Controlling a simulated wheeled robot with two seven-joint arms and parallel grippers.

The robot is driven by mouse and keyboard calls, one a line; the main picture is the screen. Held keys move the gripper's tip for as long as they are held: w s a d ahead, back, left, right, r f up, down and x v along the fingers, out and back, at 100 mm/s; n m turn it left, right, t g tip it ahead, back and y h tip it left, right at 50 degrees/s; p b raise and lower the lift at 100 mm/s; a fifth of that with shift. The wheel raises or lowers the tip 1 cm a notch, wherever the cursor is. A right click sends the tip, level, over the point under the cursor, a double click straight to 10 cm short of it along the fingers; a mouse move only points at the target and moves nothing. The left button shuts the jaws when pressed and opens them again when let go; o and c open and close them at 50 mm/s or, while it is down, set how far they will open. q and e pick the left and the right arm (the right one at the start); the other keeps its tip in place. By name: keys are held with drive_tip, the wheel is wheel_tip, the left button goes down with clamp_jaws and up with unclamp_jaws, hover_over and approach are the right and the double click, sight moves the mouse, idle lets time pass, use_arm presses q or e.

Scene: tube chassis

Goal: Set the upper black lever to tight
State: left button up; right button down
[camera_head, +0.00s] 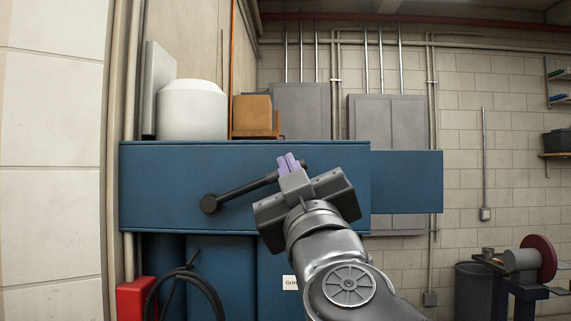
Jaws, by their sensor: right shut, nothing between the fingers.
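A black lever (240,189) is on the front of the blue chassis box (160,170). It slants from a round knob (209,204) at its lower left up to the right, where its upper end runs behind my right gripper (289,163). The gripper's purple fingers are together with nothing between them, in front of or beside the lever's upper end. I cannot tell whether they touch it. The lever's far end is partly hidden by the gripper. No second lever shows. My left gripper is not in view.
A white tank (193,110) and an orange box (253,115) stand on or behind the blue box. A black hose (170,285) and a red box (134,298) are at the lower left. A grinder (525,262) stands at the lower right.

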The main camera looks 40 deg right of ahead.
drive_tip(key=shift+w, duration=0.15)
drive_tip(key=w+d, duration=0.1)
drive_tip(key=w, duration=0.1)
drive_tip(key=w+d, duration=0.2)
drive_tip(key=w, duration=0.1)
drive_tip(key=w+d, duration=0.2)
drive_tip(key=shift+w+d+r, duration=0.2)
drive_tip(key=shift+w+r, duration=0.1)
drive_tip(key=shift+r, duration=0.1)
idle(0.4)
drive_tip(key=shift+f+b, duration=0.1)
drive_tip(key=shift+b, duration=0.2)
wheel_tip(320, 180, down, 13)
drive_tip(key=m+g+h+b, duration=0.5)
drive_tip(key=m+h+b, duration=0.2)
drive_tip(key=m, duration=0.6)
drive_tip(key=shift+s+d+m+h+b, duration=0.3)
drive_tip(key=shift+h+b, duration=0.1)
drive_tip(key=shift+b, duration=0.75)
